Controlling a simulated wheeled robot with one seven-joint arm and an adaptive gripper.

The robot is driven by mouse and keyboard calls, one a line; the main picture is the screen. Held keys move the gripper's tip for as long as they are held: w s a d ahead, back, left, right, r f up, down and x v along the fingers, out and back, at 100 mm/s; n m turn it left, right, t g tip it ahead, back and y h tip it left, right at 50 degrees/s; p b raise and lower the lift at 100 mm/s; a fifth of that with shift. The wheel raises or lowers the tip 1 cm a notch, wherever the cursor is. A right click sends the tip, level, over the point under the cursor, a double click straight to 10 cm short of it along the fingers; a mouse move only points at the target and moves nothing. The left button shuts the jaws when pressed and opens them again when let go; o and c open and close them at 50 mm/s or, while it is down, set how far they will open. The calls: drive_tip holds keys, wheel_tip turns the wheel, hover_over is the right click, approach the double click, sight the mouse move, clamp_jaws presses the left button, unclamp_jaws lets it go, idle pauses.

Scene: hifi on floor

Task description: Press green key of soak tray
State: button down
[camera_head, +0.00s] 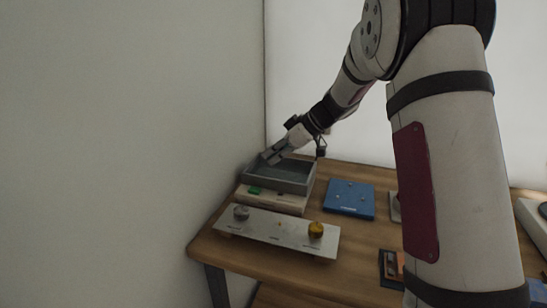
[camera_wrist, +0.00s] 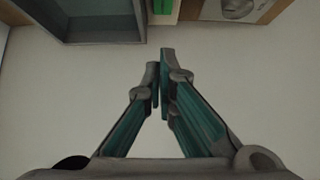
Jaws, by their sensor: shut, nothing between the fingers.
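The soak tray is a grey open bin (camera_head: 292,187) on a pale base (camera_head: 280,203) at the back left of the table. Its green key (camera_head: 255,190) is a small block on the base, in front of the bin's left part. In the wrist view the bin (camera_wrist: 100,38) shows at the top left and the green key (camera_wrist: 162,7) at the top edge, partly cut off. My gripper (camera_head: 268,157) is over the bin's left part in the head view. In the wrist view my gripper (camera_wrist: 160,62) is shut and empty, with its tips apart from the key.
A pale panel (camera_head: 272,229) with a grey knob (camera_head: 240,212) and a gold knob (camera_head: 316,230) stands in front of the tray. A blue board (camera_head: 349,198) lies to the right. A wall is close on the left. My arm hides part of the table's right side.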

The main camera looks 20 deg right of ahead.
hover_over(253, 188)
drive_tip(key=d, duration=0.1)
drive_tip(key=f, duration=0.3)
drive_tip(key=s+f, duration=0.1)
drive_tip(key=f, duration=0.1)
drive_tip(key=shift+d, duration=0.15)
wheel_tip(253, 188, down, 2)
drive_tip(key=shift+w+f, duration=0.1)
drive_tip(key=shift+f, duration=0.15)
drive_tip(key=shift+f+p, duration=0.3)
drive_tip(key=shift+f, duration=0.45)
drive_tip(key=f+b, duration=0.1)
drive_tip(key=b, duration=0.2)
drive_tip(key=shift+f, duration=0.5)
